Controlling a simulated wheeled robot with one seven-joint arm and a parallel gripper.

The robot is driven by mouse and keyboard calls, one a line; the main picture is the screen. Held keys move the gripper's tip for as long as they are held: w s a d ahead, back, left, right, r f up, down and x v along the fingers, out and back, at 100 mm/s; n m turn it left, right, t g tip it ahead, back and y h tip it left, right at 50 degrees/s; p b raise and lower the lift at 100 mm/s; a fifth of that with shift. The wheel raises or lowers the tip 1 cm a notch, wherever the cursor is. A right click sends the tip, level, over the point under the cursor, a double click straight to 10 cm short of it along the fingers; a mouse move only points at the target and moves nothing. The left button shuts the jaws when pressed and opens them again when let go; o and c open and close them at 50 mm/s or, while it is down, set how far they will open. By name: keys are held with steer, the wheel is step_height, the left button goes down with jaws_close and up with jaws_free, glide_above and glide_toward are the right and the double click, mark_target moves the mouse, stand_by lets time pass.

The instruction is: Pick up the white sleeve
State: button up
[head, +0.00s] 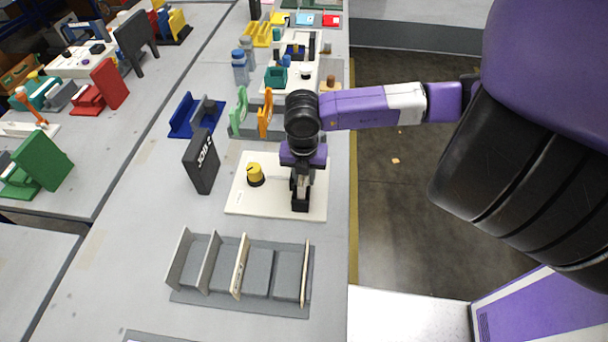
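I cannot make out a separate white sleeve in the head view; my gripper and wrist may hide it. My gripper (300,200) points down over the right part of a white board (238,198). Its dark fingers are seen from above and behind, and the gap between them is not visible. I cannot tell whether they touch the board or hold anything. A yellow knob (255,174) on a dark base stands on the same board, left of my gripper.
A black box (202,160) stands left of the board. A grey rack (205,298) with upright light dividers lies in front. Orange and green uprights (264,115) and a blue holder (184,118) stand behind. Bare table shows front left; the table edge runs along the right.

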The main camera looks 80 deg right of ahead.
jaws_close()
steer(key=shift+r, duration=0.1)
